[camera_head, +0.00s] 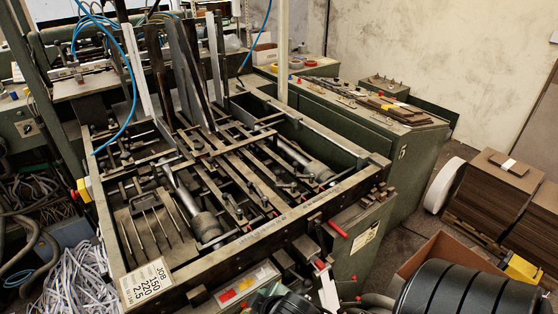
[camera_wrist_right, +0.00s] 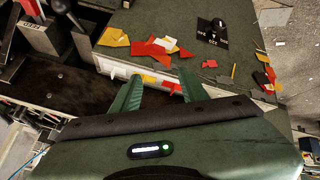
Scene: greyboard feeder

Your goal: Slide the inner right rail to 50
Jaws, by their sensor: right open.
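The feeder (camera_head: 345,187) is a green, worn frame with several long metal rails (camera_head: 240,170) running diagonally across its bed. I cannot tell for certain which one is the inner right rail. A pale scale strip (camera_head: 275,221) lies along the front beam, but its figures are too small to read. In the right wrist view my right gripper (camera_wrist_right: 160,88) has two green fingers spread apart with nothing between them. It is over a dark gap beside a green surface (camera_wrist_right: 225,25), apart from the rails in the head view. My left gripper is not in view.
A job card (camera_head: 147,283) reading 150, 220, 2.5 sits at the front left corner. Upright plates (camera_head: 187,75) stand at the back of the bed. Red and yellow scraps (camera_wrist_right: 150,46) lie near my right gripper. Stacked board (camera_head: 492,195) stands at the right.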

